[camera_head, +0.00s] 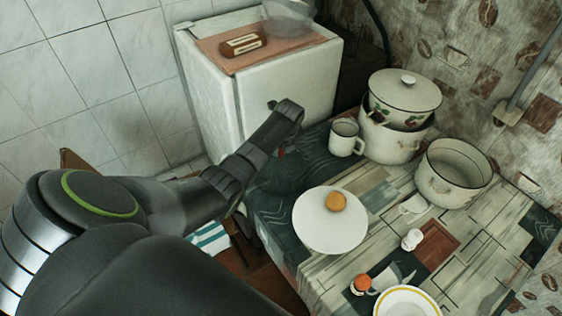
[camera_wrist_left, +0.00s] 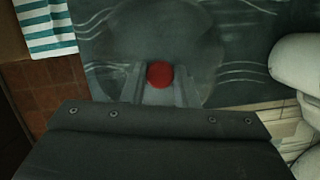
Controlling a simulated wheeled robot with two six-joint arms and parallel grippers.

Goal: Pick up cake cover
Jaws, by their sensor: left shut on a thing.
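The cake cover (camera_wrist_left: 190,40) is a clear dome with a red knob (camera_wrist_left: 160,74), seen from above in the left wrist view. My left gripper (camera_wrist_left: 160,88) has its two fingers on either side of the red knob and is shut on it. In the head view my left arm reaches in over the table's left end, and only a trace of red shows beside the wrist. The dome can hardly be made out there. Whether its rim touches the tablecloth cannot be told. My right gripper is not in view.
Right of my left gripper stand a white mug (camera_head: 344,138), a lidded pot (camera_head: 390,140) and an open pot (camera_head: 437,185). A white plate (camera_head: 322,233) with a round orange-brown thing lies nearer. A white fridge (camera_head: 275,95) stands behind. A striped cloth (camera_wrist_left: 45,25) lies at the left.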

